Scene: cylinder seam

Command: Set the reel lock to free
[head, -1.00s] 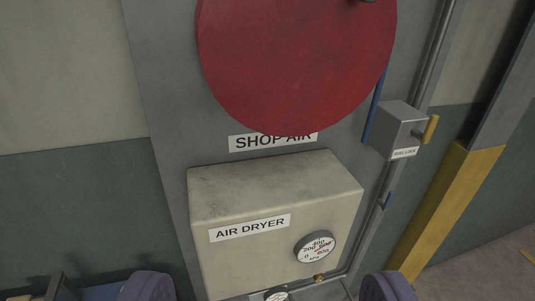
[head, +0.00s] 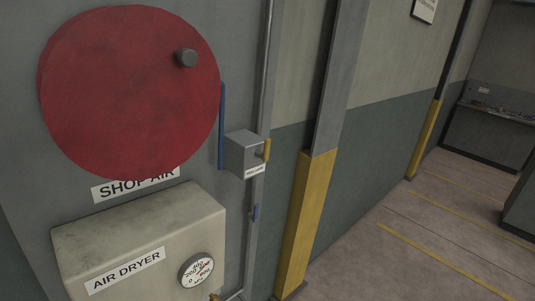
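The reel lock is a small grey box (head: 245,152) on the wall panel, right of the big red reel (head: 130,92). A small label (head: 254,171) is on its lower front, too small to read now. A yellow lever (head: 266,150) stands upright on its right side. A blue strip (head: 221,126) runs upright between reel and box. My gripper is not in view now.
A cream air dryer box (head: 140,240) with a gauge (head: 196,269) is below the reel. A grey post with a yellow base (head: 305,215) stands to the right. Open floor (head: 400,255) lies farther right.

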